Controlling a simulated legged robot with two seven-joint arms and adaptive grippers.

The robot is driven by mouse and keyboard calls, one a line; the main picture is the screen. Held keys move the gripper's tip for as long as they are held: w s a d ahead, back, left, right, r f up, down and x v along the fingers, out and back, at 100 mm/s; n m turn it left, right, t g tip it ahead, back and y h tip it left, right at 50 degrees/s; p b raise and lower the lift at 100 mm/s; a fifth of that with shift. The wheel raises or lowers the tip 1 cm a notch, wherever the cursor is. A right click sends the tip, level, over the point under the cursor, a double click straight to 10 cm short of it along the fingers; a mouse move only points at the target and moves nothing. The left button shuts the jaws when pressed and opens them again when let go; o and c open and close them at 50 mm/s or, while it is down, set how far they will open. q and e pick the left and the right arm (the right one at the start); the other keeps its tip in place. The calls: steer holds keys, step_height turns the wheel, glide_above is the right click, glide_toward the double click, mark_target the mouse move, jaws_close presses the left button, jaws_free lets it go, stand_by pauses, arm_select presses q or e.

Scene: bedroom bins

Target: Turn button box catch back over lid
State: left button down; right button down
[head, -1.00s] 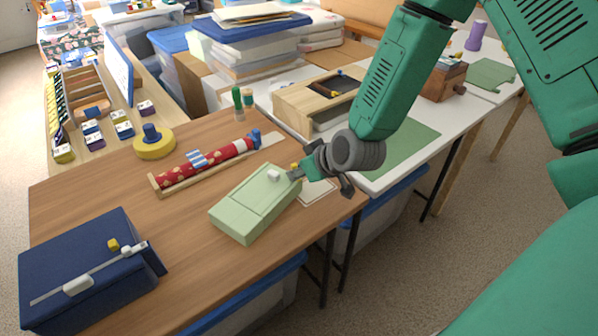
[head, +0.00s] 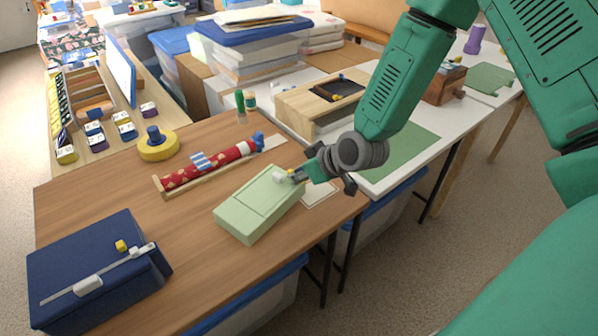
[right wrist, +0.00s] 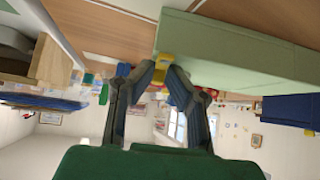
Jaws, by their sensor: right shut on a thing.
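The pale green button box (head: 250,214) lies on the wooden table, its lid down. A small white block (head: 279,177) sits on the lid near its far right end. The yellow catch (head: 291,171) is at that same end, beside the white block. My right gripper (head: 297,177) reaches in from the right at this end. In the right wrist view its fingertips (right wrist: 164,72) are closed on the yellow catch (right wrist: 163,62), against the end of the green box (right wrist: 225,55). The fingers partly hide the catch in the head view. My left gripper is not in view.
A dark blue case (head: 95,270) with a white bar stands at the front left. A red patterned roll in a wooden holder (head: 205,172) lies behind the green box. A white card (head: 320,194) lies right of the box.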

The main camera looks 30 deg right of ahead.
steer(key=shift+a, duration=0.15)
steer(key=c, duration=1.9)
jaws_free()
steer(key=shift+a, duration=0.1)
steer(key=shift+o, duration=0.2)
steer(key=shift+s+d+r, duration=0.1)
steer(key=shift+d, duration=0.15)
steer(key=shift+s+d+r, duration=0.15)
steer(key=shift+s+r, duration=0.05)
steer(key=shift+r, duration=0.05)
steer(key=v, duration=1.1)
steer(key=shift+a, duration=0.2)
